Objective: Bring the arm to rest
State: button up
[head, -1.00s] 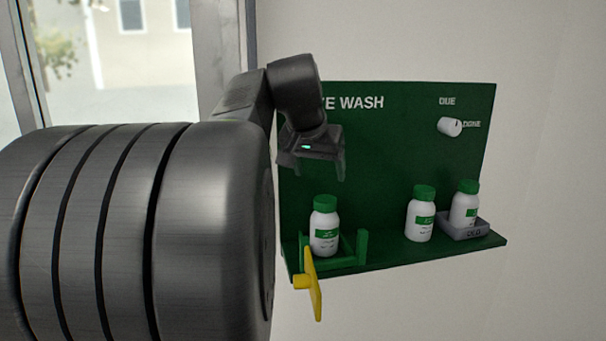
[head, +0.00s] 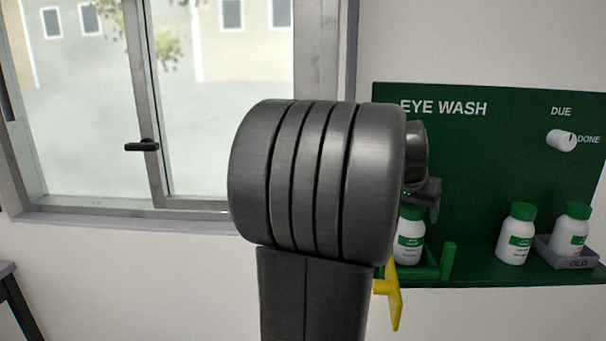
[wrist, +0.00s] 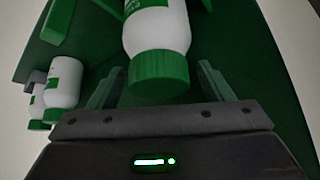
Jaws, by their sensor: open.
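My gripper (head: 425,203) is mostly hidden behind my arm in the head view, close above the left white bottle (head: 409,245) with a green cap. In the wrist view the gripper (wrist: 158,84) is open, its two fingers apart. The bottle's green cap (wrist: 158,72) shows between and beyond the fingers, with no visible grip on it. The bottle stands upright in a green holder (head: 449,262) on the shelf of the green eye wash board (head: 480,150). Part of it is hidden by my arm.
A yellow lever (head: 394,300) sticks out below the holder. Another bottle (head: 516,235) stands on the shelf. A third bottle (head: 572,230) stands in a grey tray (head: 592,255) marked OLD. A white knob (head: 560,140) sits beside DUE and DONE. A window (head: 210,205) is at left.

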jog(key=shift+w+d+f, duration=0.15)
jog(key=shift+f, duration=0.3)
jog(key=shift+r, duration=0.15)
